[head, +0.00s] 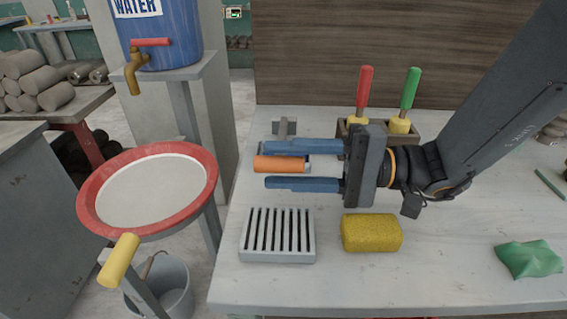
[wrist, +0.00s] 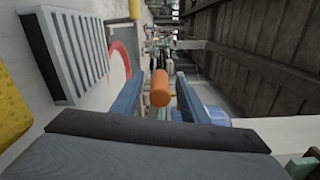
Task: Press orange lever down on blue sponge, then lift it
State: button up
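The orange lever handle (head: 281,164) lies level above the bench, between the two blue fingers of my gripper (head: 265,165). My gripper is open, with a gap on each side of the handle. In the wrist view the orange handle (wrist: 160,90) shows end-on between the fingers (wrist: 159,76). A grey bracket (head: 285,128) stands just behind; whether it joins the handle is hidden by a finger.
A grey slatted rack (head: 278,256) sits left of the sponge. A holder with red-handled (head: 365,88) and green-handled tools (head: 410,88) stands behind my gripper. A green cloth (head: 530,259) lies at right. A red-rimmed basin (head: 90,220) and blue water barrel (head: 170,35) are left, off the bench.

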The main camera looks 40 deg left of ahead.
jog(key=b+v, duration=0.1)
jog(key=v, duration=0.7)
jog(key=shift+a, duration=0.1)
dwell(0.6)
